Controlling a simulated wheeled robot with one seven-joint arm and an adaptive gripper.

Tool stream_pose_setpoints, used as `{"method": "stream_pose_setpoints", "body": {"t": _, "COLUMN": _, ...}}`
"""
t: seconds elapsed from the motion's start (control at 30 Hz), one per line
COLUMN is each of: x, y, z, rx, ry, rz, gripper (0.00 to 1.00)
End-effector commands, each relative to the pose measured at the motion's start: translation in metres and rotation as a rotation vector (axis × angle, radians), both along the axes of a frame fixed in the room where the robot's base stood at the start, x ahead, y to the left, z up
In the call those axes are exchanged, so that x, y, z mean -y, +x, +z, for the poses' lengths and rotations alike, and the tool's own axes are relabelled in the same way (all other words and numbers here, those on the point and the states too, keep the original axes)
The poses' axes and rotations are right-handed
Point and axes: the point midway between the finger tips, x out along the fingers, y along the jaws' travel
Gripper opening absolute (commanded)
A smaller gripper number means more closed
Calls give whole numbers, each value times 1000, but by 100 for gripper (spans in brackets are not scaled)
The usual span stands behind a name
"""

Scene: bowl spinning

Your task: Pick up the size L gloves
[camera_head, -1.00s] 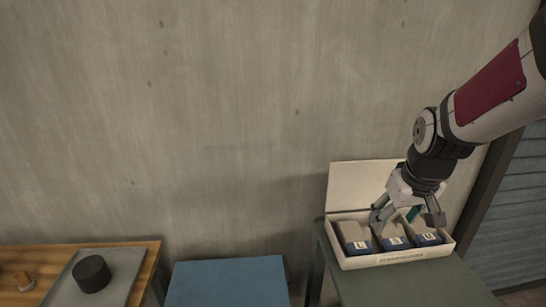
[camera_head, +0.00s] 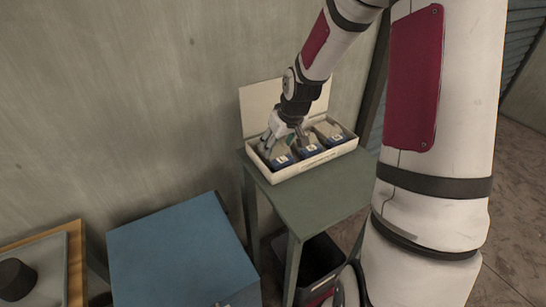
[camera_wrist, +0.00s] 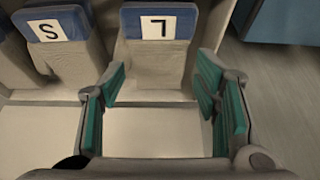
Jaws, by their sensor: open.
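The size L gloves (camera_wrist: 157,50) are a grey-beige packet with a blue band and a white L label, upright in a cream box. In the wrist view the packet is at top centre, at the end of its row. In the head view it appears to be the left packet (camera_head: 281,161), partly covered by my gripper. My gripper (camera_wrist: 160,85) is open and empty, with teal finger pads to either side of the L packet's lower part in the picture. Contact cannot be told. In the head view my gripper (camera_head: 284,147) is over the box's left part.
The S packet (camera_wrist: 60,50) stands beside the L packet, and another is beyond it. The open box (camera_head: 318,159) has a raised lid (camera_head: 265,103) behind and sits on a green table (camera_head: 325,190). A blue table (camera_head: 185,255) stands left; a dark bin (camera_head: 318,262) is below.

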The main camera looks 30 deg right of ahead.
Motion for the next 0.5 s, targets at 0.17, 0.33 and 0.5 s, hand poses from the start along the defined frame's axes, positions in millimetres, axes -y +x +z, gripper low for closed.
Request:
{"method": "stream_pose_setpoints", "body": {"t": 0.17, "x": 0, "y": 4, "z": -10, "rx": -1, "ry": 0, "rz": 0, "gripper": 57}}
{"method": "stream_pose_setpoints", "body": {"t": 0.33, "x": 0, "y": 14, "z": -34, "rx": -2, "ry": 0, "rz": 2, "gripper": 57}}
{"method": "stream_pose_setpoints", "body": {"t": 0.5, "x": 1, "y": 21, "z": -49, "rx": -1, "ry": 0, "rz": 0, "gripper": 57}}
